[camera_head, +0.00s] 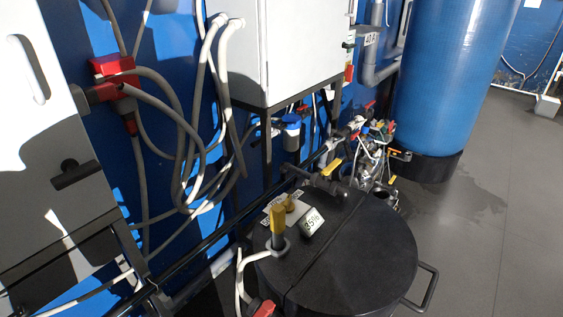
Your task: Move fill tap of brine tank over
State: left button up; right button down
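The black round brine tank (365,255) stands at the lower middle, with a split lid and a "35%" label (312,222). A grey pipe tap with a yellow lever, which looks like the fill tap (322,182), reaches from the wall side to the tank's back edge. Its end appears to sit above the back of the lid, but I cannot tell its exact height or whether it touches. A yellow upright fitting (278,226) with a grey collar stands on the lid's left part. Neither of my grippers is in view.
A white cabinet (290,50) on a black frame stands behind the tank. Grey hoses (190,130) hang at left, beside a grey cabinet (45,190). Several small valves and tubes (370,140) crowd behind the tap. A large blue vessel (450,75) stands right. Floor (500,230) at right is clear.

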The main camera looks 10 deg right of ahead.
aim_at(326, 171)
jog(key=i+l+u, duration=0.1)
jog(key=l+u, duration=0.3)
jog(key=l, duration=0.15)
jog(key=l+u, duration=0.4)
jog(key=l, duration=0.15)
jog(key=l+u, duration=0.4)
jog(key=l, duration=0.2)
jog(key=k, duration=0.05)
